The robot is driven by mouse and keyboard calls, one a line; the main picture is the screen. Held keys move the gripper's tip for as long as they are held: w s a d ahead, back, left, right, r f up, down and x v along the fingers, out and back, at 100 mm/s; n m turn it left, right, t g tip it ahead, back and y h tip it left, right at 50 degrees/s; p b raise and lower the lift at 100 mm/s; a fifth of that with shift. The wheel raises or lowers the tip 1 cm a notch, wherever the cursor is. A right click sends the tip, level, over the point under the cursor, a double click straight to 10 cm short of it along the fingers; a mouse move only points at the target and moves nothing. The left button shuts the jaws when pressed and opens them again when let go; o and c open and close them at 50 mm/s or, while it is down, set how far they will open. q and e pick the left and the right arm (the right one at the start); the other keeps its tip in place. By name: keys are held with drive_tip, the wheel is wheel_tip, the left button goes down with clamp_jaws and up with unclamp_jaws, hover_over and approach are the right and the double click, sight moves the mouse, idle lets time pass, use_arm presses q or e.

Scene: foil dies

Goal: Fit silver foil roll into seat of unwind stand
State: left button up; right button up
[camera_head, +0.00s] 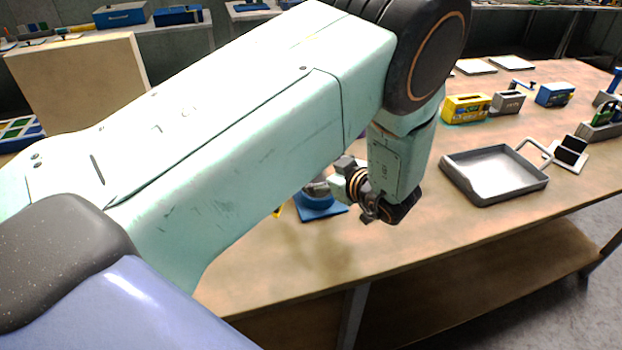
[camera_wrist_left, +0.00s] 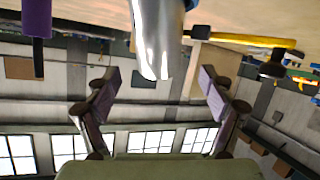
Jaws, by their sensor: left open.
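In the left wrist view a shiny silver cylinder (camera_wrist_left: 158,38), which looks like the foil roll, hangs down from the top edge. It is ahead of and between my left gripper's spread fingers (camera_wrist_left: 158,82), with gaps on both sides. The left gripper is open and holds nothing. In the head view my left arm crosses the picture and hides most of the gripper. Beside my wrist a blue base (camera_head: 316,205) stands on the table with a greyish silver part (camera_head: 318,187) on it, mostly hidden. I cannot tell whether this base is the unwind stand. My right gripper is not in view.
A grey tray (camera_head: 456,184) lies on the table (camera_head: 420,262) to the right. Yellow (camera_head: 466,108) and blue (camera_head: 555,94) boxes stand behind it. In the wrist view a yellow bar (camera_wrist_left: 245,40) is right of the cylinder, and a purple post (camera_wrist_left: 37,20) is left. The table's front is clear.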

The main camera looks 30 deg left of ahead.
use_arm(q)
drive_tip(key=shift+w+a+f+b, duration=0.25)
drive_tip(key=shift+w+a+b, duration=0.05)
drive_tip(key=shift+a+b, duration=0.3)
drive_tip(key=b+x, duration=0.2)
drive_tip(key=x, duration=0.1)
drive_tip(key=shift+a, duration=0.1)
drive_tip(key=shift+w+a+f+b, duration=0.1)
drive_tip(key=shift+w+a+b, duration=0.25)
drive_tip(key=shift+a+b, duration=0.25)
drive_tip(key=shift+d, duration=0.1)
drive_tip(key=shift+c, duration=0.2)
